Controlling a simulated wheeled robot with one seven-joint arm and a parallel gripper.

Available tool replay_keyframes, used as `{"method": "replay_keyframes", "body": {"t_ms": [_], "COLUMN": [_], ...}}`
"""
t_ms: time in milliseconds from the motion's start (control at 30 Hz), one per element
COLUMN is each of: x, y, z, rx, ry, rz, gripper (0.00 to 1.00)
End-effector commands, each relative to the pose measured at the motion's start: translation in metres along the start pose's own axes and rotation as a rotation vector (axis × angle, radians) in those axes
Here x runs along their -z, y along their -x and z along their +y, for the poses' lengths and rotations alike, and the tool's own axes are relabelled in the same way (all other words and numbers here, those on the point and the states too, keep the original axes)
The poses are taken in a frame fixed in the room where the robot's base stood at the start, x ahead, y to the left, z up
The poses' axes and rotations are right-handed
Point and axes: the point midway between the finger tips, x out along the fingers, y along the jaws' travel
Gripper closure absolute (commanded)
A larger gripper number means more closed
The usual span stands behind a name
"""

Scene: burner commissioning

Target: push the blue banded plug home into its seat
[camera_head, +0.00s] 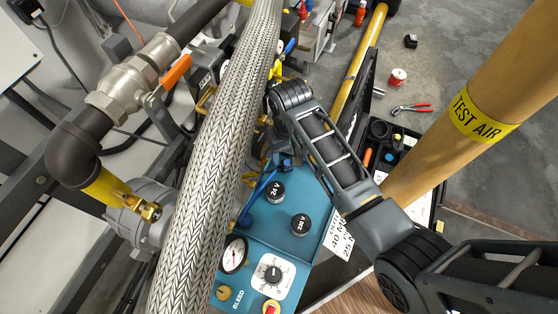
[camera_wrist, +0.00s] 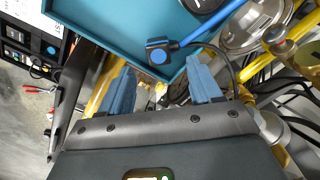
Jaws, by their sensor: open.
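A dark, blocky plug (camera_wrist: 158,51) with a blue round face and a blue lead shows in the wrist view, at the edge of the teal box (camera_wrist: 110,22). I take it to be the blue banded plug. Its seat is hidden, and I cannot tell how far in it sits. My gripper (camera_wrist: 162,68) is open, its two blue fingers apart on either side below the plug, with nothing visible between them. In the head view, the teal box (camera_head: 292,258) lies below my arm, and the braided hose and arm obscure much of the gripper area.
A thick braided hose (camera_head: 222,150) crosses close left of my arm. A yellow TEST AIR pipe (camera_head: 480,122) rises on the right. Black knobs (camera_head: 300,225) and a gauge (camera_head: 234,254) stand on the teal box. Red-handled pliers (camera_head: 412,107) lie on the floor.

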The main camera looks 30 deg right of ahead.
Motion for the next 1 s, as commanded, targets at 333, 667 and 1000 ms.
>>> {"method": "replay_keyframes", "body": {"t_ms": [333,667,1000], "x": [-0.001,-0.001,-0.001], "y": [-0.041,-0.072,-0.072], "z": [0.001,0.002,0.002], "rx": [0.000,0.000,0.000], "ry": [0.000,0.000,0.000], "rz": [-0.001,0.001,0.002], "gripper": [0.36,0.36,0.50]}}
